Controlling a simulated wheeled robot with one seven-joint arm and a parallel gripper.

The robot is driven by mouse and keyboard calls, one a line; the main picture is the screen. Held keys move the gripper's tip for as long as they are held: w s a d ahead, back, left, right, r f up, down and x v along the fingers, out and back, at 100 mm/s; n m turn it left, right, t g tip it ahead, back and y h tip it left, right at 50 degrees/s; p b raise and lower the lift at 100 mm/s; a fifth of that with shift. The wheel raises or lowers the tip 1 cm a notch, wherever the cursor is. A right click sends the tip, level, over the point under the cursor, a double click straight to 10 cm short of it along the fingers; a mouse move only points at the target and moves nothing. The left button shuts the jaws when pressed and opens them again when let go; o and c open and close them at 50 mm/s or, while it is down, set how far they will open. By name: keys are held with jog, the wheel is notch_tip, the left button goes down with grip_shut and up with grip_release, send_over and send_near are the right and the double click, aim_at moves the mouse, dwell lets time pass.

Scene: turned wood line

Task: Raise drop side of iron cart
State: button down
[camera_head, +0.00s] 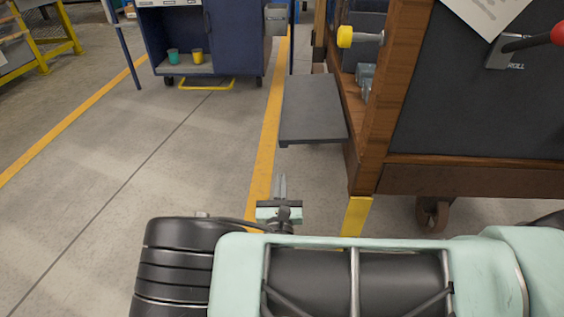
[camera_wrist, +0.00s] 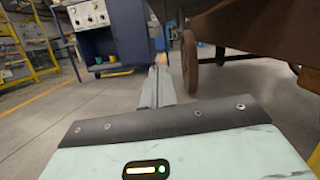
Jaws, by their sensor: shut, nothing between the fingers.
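The cart (camera_head: 376,95) stands at the right, with a brown wooden frame and dark panels. Its drop side (camera_head: 312,108), a dark grey flat panel, is down and sticks out to the left from the cart's open side. My gripper (camera_head: 281,186) is low, in front of and below the panel's near edge, apart from it. Its fingers are together and empty, pointing forward. In the wrist view the shut fingers (camera_wrist: 158,88) point along the floor, left of the cart's wheel (camera_wrist: 189,62). The drop side cannot be made out clearly there.
A yellow knob (camera_head: 345,37) juts from the cart above the panel. Grey-blue items (camera_head: 366,76) sit inside the cart. A blue cabinet (camera_head: 205,40) with green and yellow cups stands at the back. A yellow rack (camera_head: 42,40) is at far left. The floor at left is clear.

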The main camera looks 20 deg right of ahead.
aim_at(281, 142)
jog(key=w+r+b, duration=0.2)
jog(key=w, duration=0.1)
jog(key=w+d+r+b, duration=0.1)
jog(key=w+r+b, duration=0.1)
jog(key=w+b, duration=0.1)
jog(key=w+d+r+b, duration=0.1)
jog(key=w+r+b, duration=0.1)
jog(key=w, duration=0.1)
jog(key=shift+d+r, duration=0.2)
jog(key=shift+d, duration=0.05)
